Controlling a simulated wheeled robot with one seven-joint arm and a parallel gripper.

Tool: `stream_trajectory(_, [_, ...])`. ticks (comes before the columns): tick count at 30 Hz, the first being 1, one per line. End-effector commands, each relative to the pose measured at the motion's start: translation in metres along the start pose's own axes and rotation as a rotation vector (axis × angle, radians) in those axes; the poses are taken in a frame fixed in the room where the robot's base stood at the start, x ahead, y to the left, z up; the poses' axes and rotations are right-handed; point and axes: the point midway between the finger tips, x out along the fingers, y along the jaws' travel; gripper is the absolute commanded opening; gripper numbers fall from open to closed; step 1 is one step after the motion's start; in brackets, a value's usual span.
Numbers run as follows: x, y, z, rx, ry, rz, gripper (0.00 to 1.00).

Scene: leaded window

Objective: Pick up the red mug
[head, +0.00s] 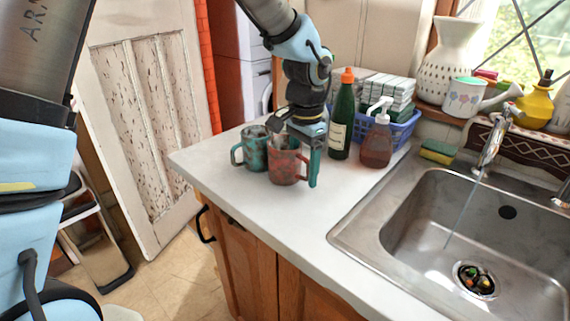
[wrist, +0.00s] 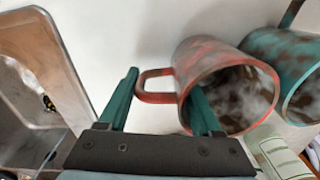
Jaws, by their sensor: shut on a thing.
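The red mug (head: 284,168) has a mottled red and grey surface and stands upright on the white counter near its front edge. My gripper (head: 298,158) comes down over its right side. In the wrist view, one green finger of my gripper (wrist: 160,100) reaches into the opening of the red mug (wrist: 222,62), and the other is outside, beyond the handle. The handle and the mug's wall lie between the fingers, and the gripper is shut on the mug. The fingertip inside the mug is partly hidden.
A teal mug (head: 253,150) stands close beside the red mug on the left. A green bottle (head: 343,125), an amber soap bottle (head: 377,145) and a blue basket (head: 402,132) stand behind to the right. The sink (head: 400,215) is at the right. Bare counter lies in front.

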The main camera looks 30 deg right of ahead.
Motion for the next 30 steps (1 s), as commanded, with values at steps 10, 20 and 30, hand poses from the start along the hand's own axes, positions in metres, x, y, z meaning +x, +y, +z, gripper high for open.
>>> stream_trajectory(10, [-0.0001,0.0002,-0.0003,0.001,0.001,0.000,0.11])
stream_trajectory(20, [0.0003,0.0003,-0.0003,0.001,0.001,0.001,0.00])
stream_trajectory(30, [-0.0020,0.0001,-0.0004,0.001,0.001,0.000,0.00])
